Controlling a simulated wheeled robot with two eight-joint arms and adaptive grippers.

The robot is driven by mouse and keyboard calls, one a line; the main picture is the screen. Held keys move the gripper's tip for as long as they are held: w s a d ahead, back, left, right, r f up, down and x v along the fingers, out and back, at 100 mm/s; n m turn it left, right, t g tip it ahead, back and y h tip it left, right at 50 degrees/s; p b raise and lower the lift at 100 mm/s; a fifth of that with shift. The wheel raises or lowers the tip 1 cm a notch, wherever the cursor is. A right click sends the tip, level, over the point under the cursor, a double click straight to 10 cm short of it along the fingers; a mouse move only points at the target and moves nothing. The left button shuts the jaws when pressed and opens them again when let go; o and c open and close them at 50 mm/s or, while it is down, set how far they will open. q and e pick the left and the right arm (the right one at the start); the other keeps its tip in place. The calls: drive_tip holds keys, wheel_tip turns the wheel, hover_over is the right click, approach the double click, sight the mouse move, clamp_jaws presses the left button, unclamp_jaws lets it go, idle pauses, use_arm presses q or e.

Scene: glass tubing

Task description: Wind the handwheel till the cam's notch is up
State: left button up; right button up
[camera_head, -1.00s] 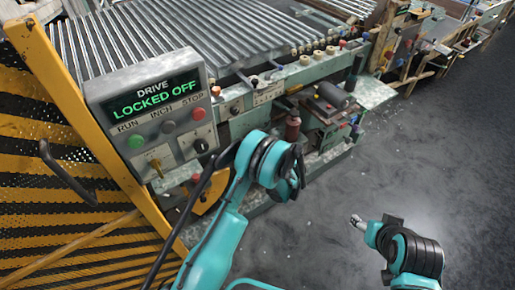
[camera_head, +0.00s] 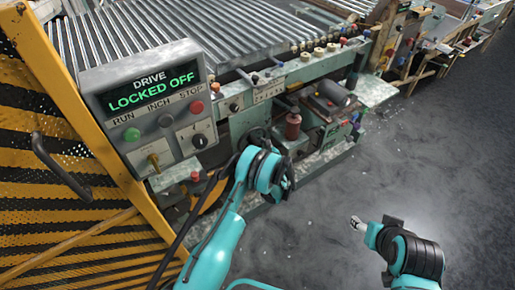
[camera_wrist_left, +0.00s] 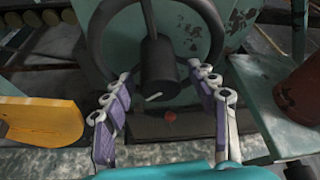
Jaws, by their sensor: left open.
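The dark handwheel (camera_wrist_left: 98,40) fills the upper middle of the left wrist view, with a spoke running down to a dark cylinder (camera_wrist_left: 158,65). My left gripper (camera_wrist_left: 164,80) is open, its purple-padded fingers on either side of this cylinder with gaps visible; contact cannot be told.
The control box (camera_head: 150,105) reads "DRIVE LOCKED OFF". A yellow-black guard (camera_head: 60,190) stands at left. Conveyor rollers (camera_head: 220,45) run behind. A reddish-brown bottle-like part (camera_head: 293,126) is right of the wheel. The floor (camera_head: 330,190) at right is clear.

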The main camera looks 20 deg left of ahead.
use_arm(q)
clamp_jaws()
drive_tip(key=shift+m, duration=0.3)
drive_tip(key=shift+m+g+y, duration=0.5)
drive_tip(key=shift+m+g, duration=0.2)
drive_tip(key=shift+m, duration=0.2)
drive_tip(key=shift+m+g+y, duration=0.5)
drive_tip(key=shift+m+y, duration=0.1)
drive_tip(key=shift+m, duration=0.5)
